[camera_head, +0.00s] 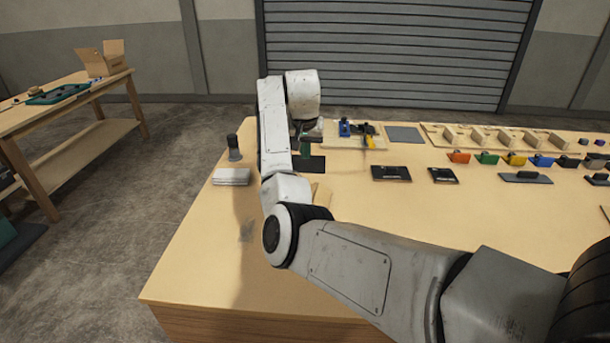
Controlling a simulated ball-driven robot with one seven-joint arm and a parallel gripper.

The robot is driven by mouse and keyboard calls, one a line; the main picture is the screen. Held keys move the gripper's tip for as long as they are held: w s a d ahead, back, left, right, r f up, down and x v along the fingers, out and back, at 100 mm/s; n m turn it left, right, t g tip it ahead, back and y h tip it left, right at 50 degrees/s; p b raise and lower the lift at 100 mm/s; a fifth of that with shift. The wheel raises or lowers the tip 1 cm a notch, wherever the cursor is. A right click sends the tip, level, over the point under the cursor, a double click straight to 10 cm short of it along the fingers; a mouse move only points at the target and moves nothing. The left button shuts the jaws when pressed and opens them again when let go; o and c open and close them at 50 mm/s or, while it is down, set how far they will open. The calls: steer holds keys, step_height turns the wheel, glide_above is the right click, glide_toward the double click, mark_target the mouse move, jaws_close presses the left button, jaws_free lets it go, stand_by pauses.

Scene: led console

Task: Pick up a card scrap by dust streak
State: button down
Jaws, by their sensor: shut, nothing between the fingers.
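My arm reaches from the lower right across the table (200,262) and rises to its wrist near the back left. My gripper (309,131) points down below the wrist; it is small here, partly covered by my arm, shut and empty. A tan piece (321,194), possibly the card scrap, lies flat on the table, partly hidden behind my forearm and well to the near side of the gripper. A faint dark smudge (247,231), which looks like the dust streak, marks the tabletop left of my elbow.
A white folded stack (231,177) and a dark cylinder (234,148) stand at the left edge. A dark mat (314,163) lies below the gripper. Black panels (391,173), coloured blocks (487,157) and a wooden rack (482,137) fill the right and back. The front left is clear.

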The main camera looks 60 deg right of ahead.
mark_target(307, 178)
steer(key=p+x, duration=0.1)
steer(key=x, duration=0.8)
steer(key=shift+f, duration=0.3)
steer(key=shift+s+a+r+p, duration=0.1)
steer(key=shift+s+a+p, duration=0.1)
steer(key=shift+a+p, duration=0.4)
steer(key=shift+s+a+p, duration=0.3)
steer(key=shift+a, duration=0.3)
steer(key=shift+s+a+p, duration=0.25)
steer(key=shift+s+a, duration=0.05)
steer(key=shift+a, duration=0.3)
steer(key=shift+w, duration=0.1)
